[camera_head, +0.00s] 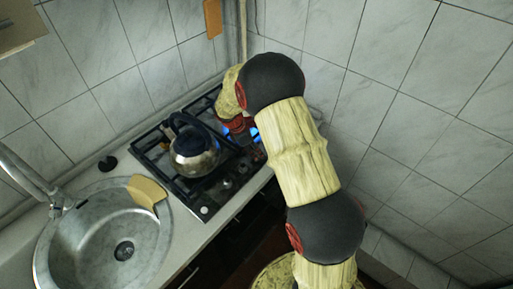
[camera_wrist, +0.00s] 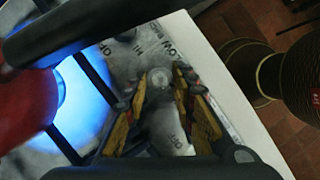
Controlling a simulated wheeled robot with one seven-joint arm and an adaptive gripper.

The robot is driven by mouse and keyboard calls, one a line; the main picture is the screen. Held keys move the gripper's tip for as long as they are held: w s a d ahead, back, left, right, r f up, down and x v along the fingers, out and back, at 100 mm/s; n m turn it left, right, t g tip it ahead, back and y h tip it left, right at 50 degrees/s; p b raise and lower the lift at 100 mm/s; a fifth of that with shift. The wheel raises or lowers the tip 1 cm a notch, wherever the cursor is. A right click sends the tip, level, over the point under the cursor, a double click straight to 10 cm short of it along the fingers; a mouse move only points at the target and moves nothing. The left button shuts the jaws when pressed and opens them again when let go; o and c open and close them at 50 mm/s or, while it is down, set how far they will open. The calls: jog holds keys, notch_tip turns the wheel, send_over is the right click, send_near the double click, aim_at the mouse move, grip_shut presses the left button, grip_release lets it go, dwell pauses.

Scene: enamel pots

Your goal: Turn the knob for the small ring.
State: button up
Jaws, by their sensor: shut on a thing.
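In the wrist view my gripper (camera_wrist: 160,82) is shut on a round pale metal knob (camera_wrist: 160,78) on the stove's front panel. The two yellow-padded fingers stand on either side of it. In the head view my arm hides the gripper and the held knob. Other stove knobs (camera_head: 227,183) show along the front edge of the stove (camera_head: 190,213). Blue flame (camera_head: 254,134) burns near a red pot (camera_head: 237,125), partly hidden by my arm. In the wrist view the blue glow (camera_wrist: 80,100) lies left of the fingers. I cannot tell which ring the held knob serves.
A steel kettle (camera_head: 194,153) with a dark top stands on the black grate. A round sink (camera_head: 80,245) with a tap (camera_head: 30,175) is at the left, with a tan board (camera_head: 147,191) on its rim. Tiled walls close off the back and right.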

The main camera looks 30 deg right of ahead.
jog(key=m+g+p, duration=0.1)
jog(key=m, duration=0.2)
jog(key=m+g+y+p, duration=0.1)
jog(key=m+p, duration=0.1)
jog(key=m, duration=0.1)
jog(key=shift+w+d+r, duration=0.1)
jog(key=shift+w, duration=0.1)
jog(key=m+y+p, duration=0.1)
jog(key=m, duration=0.2)
jog(key=m+g+y+p, duration=0.1)
jog(key=m, duration=0.1)
jog(key=shift+d+m, duration=0.1)
jog(key=shift+m, duration=0.3)
jog(key=o, duration=1.1)
jog(key=shift+c, duration=0.2)
jog(key=shift+o, duration=0.4)
